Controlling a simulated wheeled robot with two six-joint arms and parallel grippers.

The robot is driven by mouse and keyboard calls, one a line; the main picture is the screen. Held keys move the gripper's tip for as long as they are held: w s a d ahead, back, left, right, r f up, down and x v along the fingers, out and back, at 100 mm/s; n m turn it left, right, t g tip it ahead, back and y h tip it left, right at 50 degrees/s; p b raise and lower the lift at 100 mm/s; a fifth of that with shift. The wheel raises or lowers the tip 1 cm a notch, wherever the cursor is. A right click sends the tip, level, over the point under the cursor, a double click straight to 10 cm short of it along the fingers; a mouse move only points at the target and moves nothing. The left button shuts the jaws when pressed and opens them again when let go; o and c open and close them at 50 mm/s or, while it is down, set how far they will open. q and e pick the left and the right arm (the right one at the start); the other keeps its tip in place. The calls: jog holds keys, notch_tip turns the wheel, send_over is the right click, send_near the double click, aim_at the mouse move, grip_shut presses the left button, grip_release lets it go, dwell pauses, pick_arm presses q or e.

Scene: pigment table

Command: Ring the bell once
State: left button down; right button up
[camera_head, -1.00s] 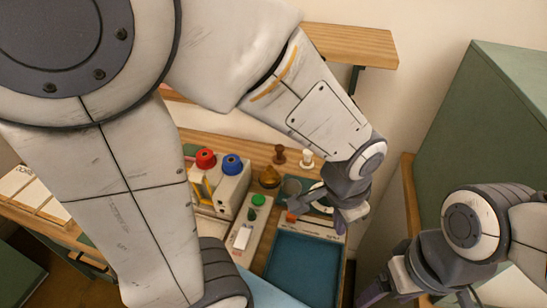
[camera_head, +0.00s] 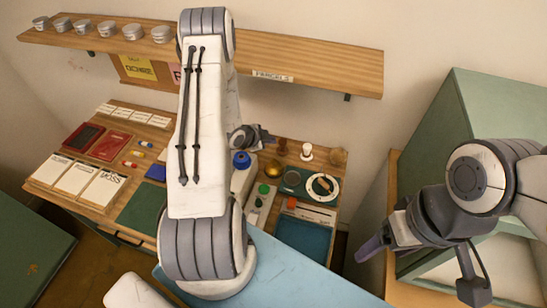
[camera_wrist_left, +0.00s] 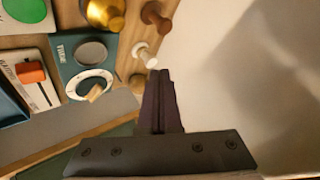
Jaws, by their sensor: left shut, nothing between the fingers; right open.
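The bell appears to be the small brass dome (camera_head: 274,167) on the back part of the table. In the left wrist view, a rounded brass thing (camera_wrist_left: 102,13) shows at the top edge, cut off. My left gripper (camera_head: 266,137) is behind and slightly left of the brass dome in the head view, apart from it in the picture. In the left wrist view its fingers (camera_wrist_left: 159,75) are shut together with nothing between them. My right gripper (camera_head: 420,268) is open and empty at the right, away from the bell.
A brown knobbed piece (camera_head: 282,147), a white one (camera_head: 307,152) and a wooden ball (camera_head: 338,157) stand along the table's back. A green button (camera_head: 264,188), a white ring (camera_head: 322,187) and a blue tray (camera_head: 303,237) lie nearer. A wooden shelf (camera_head: 300,62) hangs above.

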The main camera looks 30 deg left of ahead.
pick_arm(q)
jog(key=b, duration=0.6)
send_over(271, 163)
notch_tip(271, 163, down, 8)
jog(key=shift+f, duration=0.4)
jog(key=shift+b, duration=0.3)
dwell(1.4)
jog(key=shift+f+b, duration=0.4)
jog(key=shift+f+b, duration=0.6)
dwell(0.6)
jog(key=shift+r, duration=0.15)
jog(key=shift+r+p, duration=0.7)
jog(key=shift+r, duration=0.15)
